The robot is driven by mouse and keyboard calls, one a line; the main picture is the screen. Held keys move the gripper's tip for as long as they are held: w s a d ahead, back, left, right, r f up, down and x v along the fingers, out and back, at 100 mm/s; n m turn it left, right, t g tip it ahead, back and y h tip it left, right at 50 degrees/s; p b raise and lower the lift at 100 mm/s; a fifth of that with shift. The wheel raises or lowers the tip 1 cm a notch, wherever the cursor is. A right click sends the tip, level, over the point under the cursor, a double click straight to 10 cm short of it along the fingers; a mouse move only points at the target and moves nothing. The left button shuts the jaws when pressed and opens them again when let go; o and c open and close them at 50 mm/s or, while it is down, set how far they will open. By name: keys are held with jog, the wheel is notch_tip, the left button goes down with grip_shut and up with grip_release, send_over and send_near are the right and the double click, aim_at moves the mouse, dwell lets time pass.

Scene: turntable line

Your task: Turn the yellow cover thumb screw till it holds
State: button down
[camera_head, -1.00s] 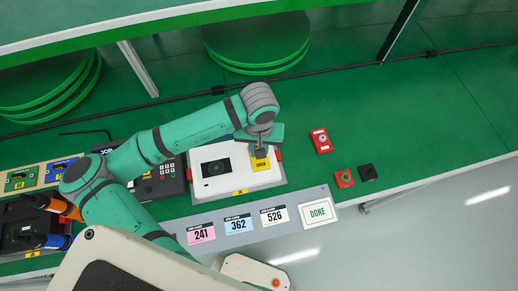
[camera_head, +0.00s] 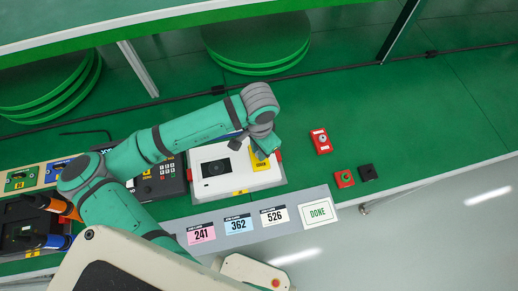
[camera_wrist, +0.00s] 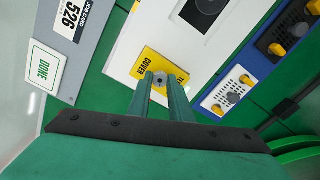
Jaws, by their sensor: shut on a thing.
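The yellow cover (camera_head: 259,163), lettered COVER, lies on the white housing (camera_head: 214,153). It also shows in the wrist view (camera_wrist: 146,61). A small grey thumb screw (camera_wrist: 160,78) stands on the cover's edge. My gripper (camera_wrist: 160,88) points down onto it, its two green fingers closed on either side of the screw. In the head view my gripper (camera_head: 260,148) hides the screw and part of the cover. The screw's thread and how deep it sits cannot be seen.
A grey strip with number cards (camera_head: 239,225) and a DONE card (camera_head: 318,212) runs along the front. A dark keypad device (camera_head: 162,181) is on the left.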

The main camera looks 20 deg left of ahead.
jog(key=shift+m, duration=0.5)
jog(key=c, duration=1.6)
grip_release()
notch_tip(320, 180, up, 11)
jog(key=shift+f, duration=0.1)
